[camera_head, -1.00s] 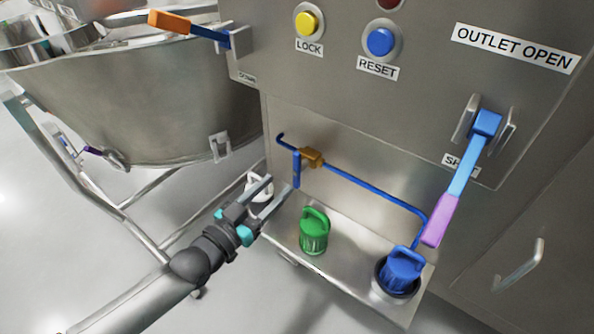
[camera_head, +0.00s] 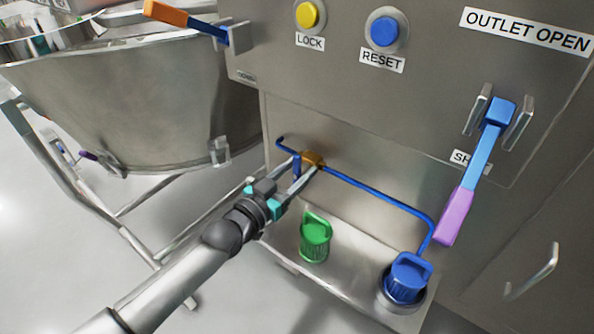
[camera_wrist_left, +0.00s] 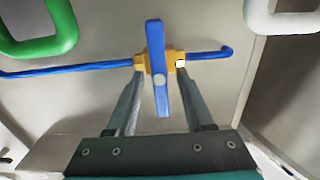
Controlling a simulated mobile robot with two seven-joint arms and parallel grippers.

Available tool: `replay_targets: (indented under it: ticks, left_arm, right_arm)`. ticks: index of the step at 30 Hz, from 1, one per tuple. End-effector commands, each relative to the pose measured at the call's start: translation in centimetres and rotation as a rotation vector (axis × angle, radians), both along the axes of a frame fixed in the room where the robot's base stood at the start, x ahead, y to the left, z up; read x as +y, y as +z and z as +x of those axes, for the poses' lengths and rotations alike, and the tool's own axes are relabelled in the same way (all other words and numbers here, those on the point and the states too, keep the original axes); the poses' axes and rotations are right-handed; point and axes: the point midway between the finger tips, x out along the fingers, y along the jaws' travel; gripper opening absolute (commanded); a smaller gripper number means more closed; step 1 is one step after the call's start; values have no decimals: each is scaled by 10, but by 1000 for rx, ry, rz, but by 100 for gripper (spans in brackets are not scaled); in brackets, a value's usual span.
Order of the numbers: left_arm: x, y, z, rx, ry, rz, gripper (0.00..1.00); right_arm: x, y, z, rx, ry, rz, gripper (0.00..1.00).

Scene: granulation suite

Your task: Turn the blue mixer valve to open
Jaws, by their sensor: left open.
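The mixer valve has a brass body (camera_head: 314,158) on a thin blue pipe (camera_head: 370,188) along the panel below the cabinet. Its blue lever (camera_head: 297,166) stands crosswise to the pipe. In the left wrist view the blue lever (camera_wrist_left: 156,50) runs up and down in front of the brass body (camera_wrist_left: 141,63). My left gripper (camera_head: 304,170) is open at the valve. In the left wrist view its fingers (camera_wrist_left: 160,88) lie either side of the lever's lower part, with gaps showing. Whether a finger touches the lever is unclear. My right gripper is out of view.
A green-handled cap (camera_head: 315,238) and a blue-handled cap (camera_head: 406,278) stand on the steel shelf (camera_head: 346,276) below. A blue and purple lever (camera_head: 479,165) hangs at right. A steel bowl (camera_head: 150,100) is at left. Yellow (camera_head: 307,15) and blue (camera_head: 384,31) buttons sit above.

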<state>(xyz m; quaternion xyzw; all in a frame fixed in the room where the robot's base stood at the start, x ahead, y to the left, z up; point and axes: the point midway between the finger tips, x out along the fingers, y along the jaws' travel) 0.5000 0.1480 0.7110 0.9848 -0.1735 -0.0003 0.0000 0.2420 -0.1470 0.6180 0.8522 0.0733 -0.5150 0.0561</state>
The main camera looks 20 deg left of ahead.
Motion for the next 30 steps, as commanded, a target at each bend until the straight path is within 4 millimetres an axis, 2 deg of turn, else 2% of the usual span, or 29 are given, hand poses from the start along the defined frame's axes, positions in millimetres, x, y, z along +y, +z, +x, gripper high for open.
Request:
replay_targets:
  ticks: [2,15,30]
  left_arm:
    - [0,0,0,0,0,0,50]
    - [0,0,0,0,0,0,0]
    - [0,0,0,5,0,-14,0]
  right_arm:
    - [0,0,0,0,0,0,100]
    - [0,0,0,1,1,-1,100]
    - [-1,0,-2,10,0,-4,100]
